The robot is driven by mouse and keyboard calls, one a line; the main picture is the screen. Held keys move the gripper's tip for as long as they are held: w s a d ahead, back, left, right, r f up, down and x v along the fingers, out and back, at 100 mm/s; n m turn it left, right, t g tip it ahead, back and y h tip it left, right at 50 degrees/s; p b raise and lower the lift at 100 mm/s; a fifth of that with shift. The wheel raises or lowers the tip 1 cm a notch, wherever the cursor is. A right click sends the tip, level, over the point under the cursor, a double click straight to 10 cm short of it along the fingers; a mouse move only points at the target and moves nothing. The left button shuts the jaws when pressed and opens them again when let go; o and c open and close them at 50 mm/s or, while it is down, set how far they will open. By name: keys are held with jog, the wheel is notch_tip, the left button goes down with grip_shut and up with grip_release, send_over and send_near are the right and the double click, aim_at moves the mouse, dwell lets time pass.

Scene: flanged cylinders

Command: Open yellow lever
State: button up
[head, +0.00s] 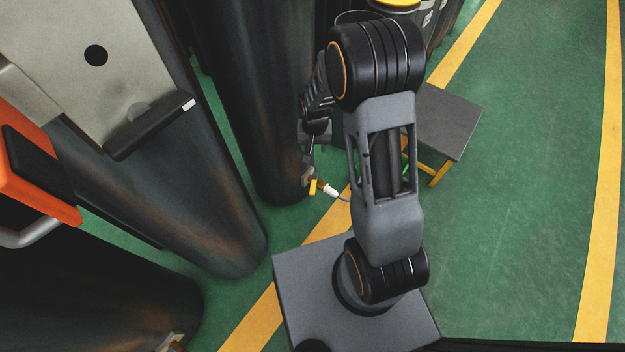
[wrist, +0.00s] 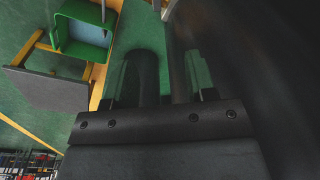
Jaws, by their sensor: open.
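The yellow lever (head: 313,187) is a small yellow piece low on the front of a tall dark cylinder (head: 262,120) in the head view. A brown-and-white fitting (head: 328,190) with a thin hose sits just right of it. My gripper (head: 311,145) is beside the same cylinder, a little above the lever in the picture, and partly hidden by my arm. In the wrist view my gripper (wrist: 160,70) has its fingers apart with nothing clear between them. I cannot make out the lever in the wrist view. No contact with the lever shows.
More dark cylinders (head: 150,170) crowd the left. A grey-topped stool (head: 450,122) with yellow legs stands right of my arm; it also shows in the wrist view (wrist: 45,90), near a green bin (wrist: 62,35). Green floor (head: 530,200) is open on the right.

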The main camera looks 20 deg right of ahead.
jog(key=m+p, duration=0.1)
jog(key=p, duration=0.2)
send_over(313, 187)
notch_tip(313, 187, down, 10)
jog(key=shift+m+g, duration=0.3)
jog(key=shift+g, duration=0.2)
notch_tip(313, 187, down, 17)
jog(key=b, duration=0.4)
jog(key=shift+c, duration=0.5)
grip_shut()
